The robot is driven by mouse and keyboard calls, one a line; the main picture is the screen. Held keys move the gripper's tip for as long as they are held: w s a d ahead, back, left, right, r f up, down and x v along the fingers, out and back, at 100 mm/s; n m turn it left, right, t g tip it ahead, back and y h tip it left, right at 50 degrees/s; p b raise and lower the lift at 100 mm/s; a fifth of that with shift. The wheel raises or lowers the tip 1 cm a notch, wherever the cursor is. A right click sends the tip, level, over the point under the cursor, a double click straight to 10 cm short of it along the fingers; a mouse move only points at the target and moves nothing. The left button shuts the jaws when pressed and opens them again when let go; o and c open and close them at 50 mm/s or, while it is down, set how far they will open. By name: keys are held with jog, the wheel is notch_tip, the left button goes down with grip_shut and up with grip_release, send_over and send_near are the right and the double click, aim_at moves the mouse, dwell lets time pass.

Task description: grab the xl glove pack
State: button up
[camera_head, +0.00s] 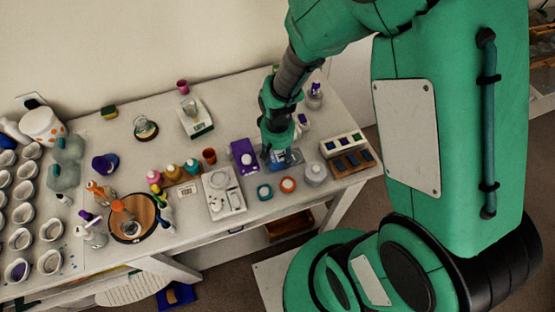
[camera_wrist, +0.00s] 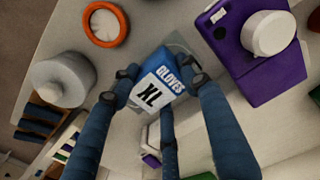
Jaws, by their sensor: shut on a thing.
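The XL glove pack (camera_wrist: 158,85) is a blue pack with a white label reading "GLOVES XL". In the wrist view it sits between the fingers of my gripper (camera_wrist: 160,88), which is shut on it with fingers on both sides. In the head view my gripper (camera_head: 279,150) points down at the table's right part, and the blue pack (camera_head: 284,157) shows partly beside its tips. The arm hides some of the pack. I cannot tell whether the pack is touching the table.
A purple box (camera_head: 243,156) stands close left of my gripper; a white round lid lies on it in the wrist view (camera_wrist: 270,33). A compartment tray (camera_head: 343,145) is at right.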

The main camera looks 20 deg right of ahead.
aim_at(277, 156)
jog(key=shift+r, duration=0.7)
notch_tip(277, 156, up, 2)
jog(key=shift+r+p, duration=0.15)
jog(key=shift+p, duration=0.3)
jog(key=s, duration=0.5)
jog(key=s+r+p, duration=0.1)
jog(key=s, duration=1)
jog(key=shift+d+r, duration=0.15)
jog(key=shift+d, duration=0.25)
jog(key=shift+c, duration=0.2)
